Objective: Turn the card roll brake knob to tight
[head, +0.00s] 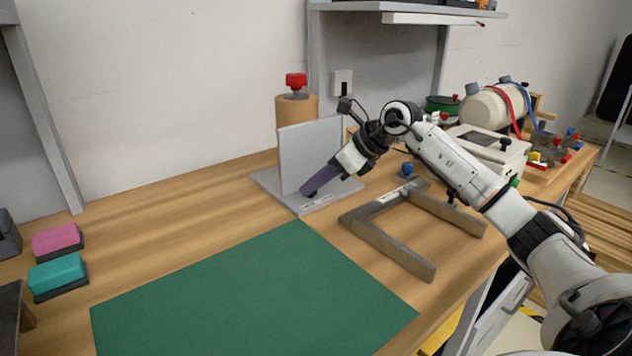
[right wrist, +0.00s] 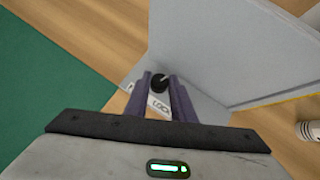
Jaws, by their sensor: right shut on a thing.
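A brown card roll (head: 296,108) stands upright at the back of the bench, with a red knob (head: 296,80) on top. In front of it is a grey stand with an upright plate (head: 308,152) on a flat base (head: 268,181). My right gripper (head: 308,190) reaches down to the front of this base, well away from the red knob. In the right wrist view its two purple fingers (right wrist: 160,82) are closed around a small round black knob (right wrist: 159,80). A white label (right wrist: 158,103) with partly hidden lettering lies beside that knob. My left gripper is not in view.
A grey U-shaped frame (head: 392,246) lies right of the stand, with a blue knob (head: 407,169) behind it. A green mat (head: 250,295) covers the front. Pink (head: 57,237) and teal (head: 57,272) blocks sit at left. A white machine (head: 485,147) stands at right.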

